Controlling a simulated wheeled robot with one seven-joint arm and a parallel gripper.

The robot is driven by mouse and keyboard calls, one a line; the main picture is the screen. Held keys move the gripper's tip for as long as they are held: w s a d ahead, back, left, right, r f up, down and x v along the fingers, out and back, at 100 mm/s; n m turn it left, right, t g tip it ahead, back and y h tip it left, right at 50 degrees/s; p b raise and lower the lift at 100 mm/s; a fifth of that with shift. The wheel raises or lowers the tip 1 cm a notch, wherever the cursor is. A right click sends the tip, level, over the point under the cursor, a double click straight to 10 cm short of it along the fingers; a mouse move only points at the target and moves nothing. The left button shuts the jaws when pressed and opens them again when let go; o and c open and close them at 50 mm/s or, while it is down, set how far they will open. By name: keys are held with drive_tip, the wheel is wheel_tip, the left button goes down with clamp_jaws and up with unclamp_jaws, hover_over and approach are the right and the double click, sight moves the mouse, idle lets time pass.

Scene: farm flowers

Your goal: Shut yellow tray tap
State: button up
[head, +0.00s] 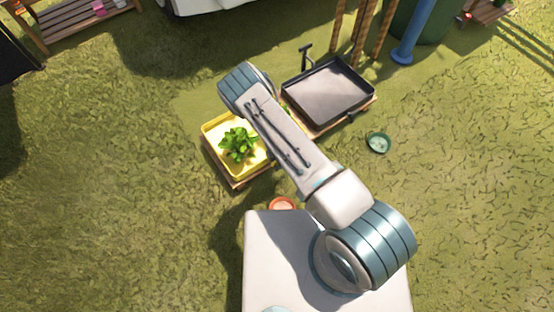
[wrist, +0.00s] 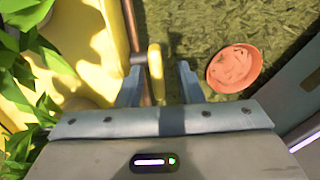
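The yellow tray (head: 208,137) holds a leafy green plant (head: 238,144) and sits on a wooden base. In the wrist view its yellow wall (wrist: 85,45) is on the left, with leaves beside it. A yellow tap handle (wrist: 155,62) stands out from the tray's side on a short dark stem. My gripper (wrist: 160,82) is open, one grey-blue finger on each side of the handle, with visible gaps; contact cannot be seen. In the head view my arm hides the gripper and the tap.
An orange saucer (wrist: 235,68) lies on the grass right of the gripper; it also shows in the head view (head: 282,204). A dark grey tray (head: 328,90) with a tap stands behind my arm. A green dish (head: 378,143) lies on the right. Grass at left is clear.

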wheel_tip(320, 180, up, 14)
drive_tip(key=p, duration=0.5)
drive_tip(key=shift+w, duration=0.1)
idle(0.4)
